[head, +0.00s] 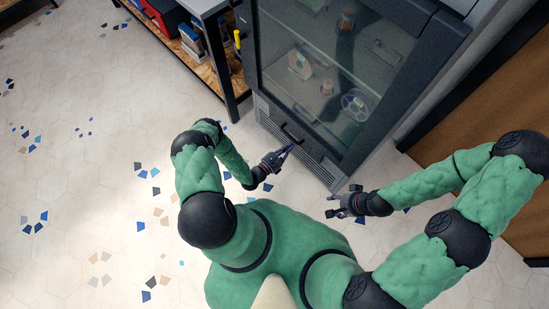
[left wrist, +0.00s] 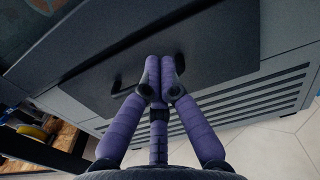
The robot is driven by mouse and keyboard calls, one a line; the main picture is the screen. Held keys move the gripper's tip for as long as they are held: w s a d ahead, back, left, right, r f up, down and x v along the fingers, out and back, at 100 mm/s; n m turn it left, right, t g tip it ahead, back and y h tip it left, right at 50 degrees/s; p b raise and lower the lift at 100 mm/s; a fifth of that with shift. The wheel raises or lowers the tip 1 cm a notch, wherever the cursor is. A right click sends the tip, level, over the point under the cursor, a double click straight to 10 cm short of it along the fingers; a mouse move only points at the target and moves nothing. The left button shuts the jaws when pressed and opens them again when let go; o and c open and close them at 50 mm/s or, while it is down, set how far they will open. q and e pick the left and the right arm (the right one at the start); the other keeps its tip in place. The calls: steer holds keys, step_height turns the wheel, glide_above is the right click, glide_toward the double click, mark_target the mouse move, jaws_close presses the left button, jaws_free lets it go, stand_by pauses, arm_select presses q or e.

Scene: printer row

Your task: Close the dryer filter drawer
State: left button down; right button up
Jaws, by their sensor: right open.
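The dryer filter drawer (left wrist: 215,62) is a dark flat panel low on the dryer's front, with a black bar handle (head: 291,135). The handle's ends show on both sides of my fingers in the left wrist view (left wrist: 117,86). My left gripper (head: 288,149) is at the drawer front. Its purple fingertips (left wrist: 160,68) are together over the middle of the handle and hide it; I cannot tell whether they grip the bar. The drawer looks nearly flush, but any small gap is unclear.
The dryer (head: 345,165) has a glass door with spools and small items behind it. Vent slots (left wrist: 250,98) run below the drawer. A shelf unit (head: 222,75) with boxes stands to the left, and a wooden panel (head: 480,115) to the right. The tiled floor at left is clear.

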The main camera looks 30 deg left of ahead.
arm_select(q)
steer(key=p+v, duration=0.1)
steer(key=v, duration=0.6)
steer(key=shift+a, duration=0.25)
steer(key=shift+s+f, duration=0.1)
steer(key=shift+s, duration=0.05)
